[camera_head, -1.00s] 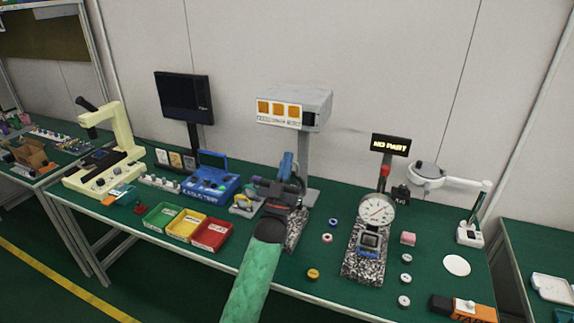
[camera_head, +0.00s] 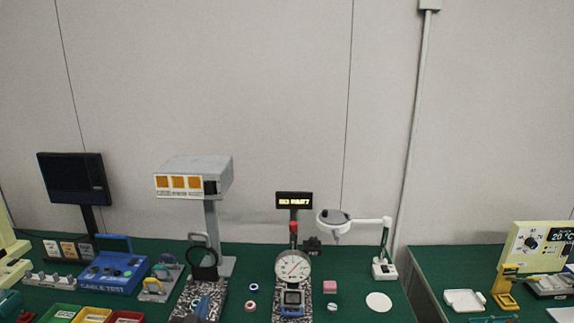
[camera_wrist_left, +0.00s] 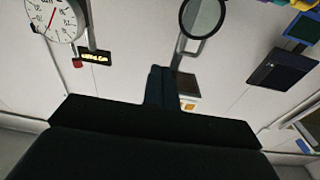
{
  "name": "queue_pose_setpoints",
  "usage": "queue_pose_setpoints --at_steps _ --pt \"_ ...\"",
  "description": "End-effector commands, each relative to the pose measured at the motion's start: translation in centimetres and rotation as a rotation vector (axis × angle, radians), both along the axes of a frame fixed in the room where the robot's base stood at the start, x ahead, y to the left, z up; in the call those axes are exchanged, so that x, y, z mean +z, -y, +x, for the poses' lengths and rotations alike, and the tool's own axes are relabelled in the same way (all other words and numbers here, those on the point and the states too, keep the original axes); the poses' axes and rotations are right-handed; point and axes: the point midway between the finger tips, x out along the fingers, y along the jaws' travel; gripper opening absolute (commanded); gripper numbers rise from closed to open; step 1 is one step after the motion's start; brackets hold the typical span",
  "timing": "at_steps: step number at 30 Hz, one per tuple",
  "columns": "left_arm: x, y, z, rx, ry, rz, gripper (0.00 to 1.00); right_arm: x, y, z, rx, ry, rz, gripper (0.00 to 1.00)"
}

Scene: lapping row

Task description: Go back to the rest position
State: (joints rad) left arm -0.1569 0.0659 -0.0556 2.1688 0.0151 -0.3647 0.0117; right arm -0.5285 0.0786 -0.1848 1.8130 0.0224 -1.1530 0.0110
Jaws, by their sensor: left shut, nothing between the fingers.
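My left gripper (camera_wrist_left: 161,72) shows in the left wrist view as two dark fingers close together, shut and empty. It points toward the pale wall, with no object touching the fingertips. In the head view I cannot clearly make it out; a small dark and bluish shape at the bottom edge by the speckled stand may be part of it. My right gripper is in neither view.
The green bench holds a dial gauge on a speckled stand (camera_head: 293,267), a ring magnifier stand (camera_head: 203,262), a blue cable tester (camera_head: 112,270), a grey box on a post (camera_head: 195,178), a monitor (camera_head: 75,178) and a white lamp (camera_head: 384,268).

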Motion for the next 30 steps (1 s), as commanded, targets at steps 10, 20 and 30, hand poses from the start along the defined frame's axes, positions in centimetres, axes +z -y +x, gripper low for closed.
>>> queue_pose_setpoints --at_steps 10,20,30 --pt "-12.0 0.9 -13.0 -0.016 -0.624 0.07 0.0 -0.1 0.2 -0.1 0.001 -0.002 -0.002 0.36" --pt "-16.8 0.9 -24.6 -0.028 -1.037 0.122 0.0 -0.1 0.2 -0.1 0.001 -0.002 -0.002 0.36" --pt "-18.0 0.7 -31.3 -0.034 -1.254 0.152 0.0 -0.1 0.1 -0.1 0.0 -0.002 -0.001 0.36"
